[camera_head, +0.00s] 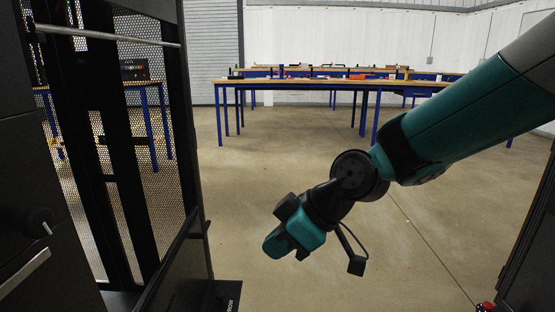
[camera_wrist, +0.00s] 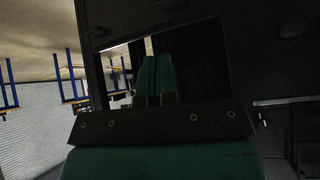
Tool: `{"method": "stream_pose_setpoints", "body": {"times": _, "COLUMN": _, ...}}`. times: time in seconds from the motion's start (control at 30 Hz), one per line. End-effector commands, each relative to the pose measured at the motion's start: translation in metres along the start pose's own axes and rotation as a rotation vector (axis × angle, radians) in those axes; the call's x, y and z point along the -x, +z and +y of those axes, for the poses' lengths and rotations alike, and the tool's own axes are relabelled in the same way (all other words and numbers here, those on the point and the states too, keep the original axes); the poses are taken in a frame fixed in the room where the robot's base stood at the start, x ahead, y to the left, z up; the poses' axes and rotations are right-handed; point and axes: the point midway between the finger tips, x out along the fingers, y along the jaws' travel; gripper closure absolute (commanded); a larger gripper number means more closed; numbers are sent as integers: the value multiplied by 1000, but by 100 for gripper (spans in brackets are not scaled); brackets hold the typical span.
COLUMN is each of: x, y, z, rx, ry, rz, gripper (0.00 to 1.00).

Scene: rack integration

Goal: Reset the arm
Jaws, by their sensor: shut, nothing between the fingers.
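My arm (camera_head: 450,125) reaches in from the right in the head view, and its teal and black wrist end (camera_head: 295,232) hangs in open air over the floor, right of the rack. In the wrist view my gripper (camera_wrist: 156,58) shows its two green fingers side by side, shut with nothing between them. A dark rack interior lies beyond the fingertips in that view. The fingers cannot be made out clearly in the head view.
A black rack (camera_head: 180,130) with a perforated mesh door stands close on the left. Another dark cabinet edge (camera_head: 535,245) is at the lower right. Blue-legged workbenches (camera_head: 340,83) stand at the back. The concrete floor (camera_head: 300,170) between is clear.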

Motion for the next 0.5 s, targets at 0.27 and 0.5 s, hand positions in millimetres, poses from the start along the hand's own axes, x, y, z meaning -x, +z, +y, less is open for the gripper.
{"method": "stream_pose_setpoints", "body": {"times": 0.27, "x": 104, "y": 67, "z": -81, "rx": -419, "ry": 29, "rz": -223, "gripper": 100}}
{"method": "stream_pose_setpoints", "body": {"times": 0.5, "x": 146, "y": 118, "z": -138, "rx": -685, "ry": 82, "rz": -353, "gripper": 100}}
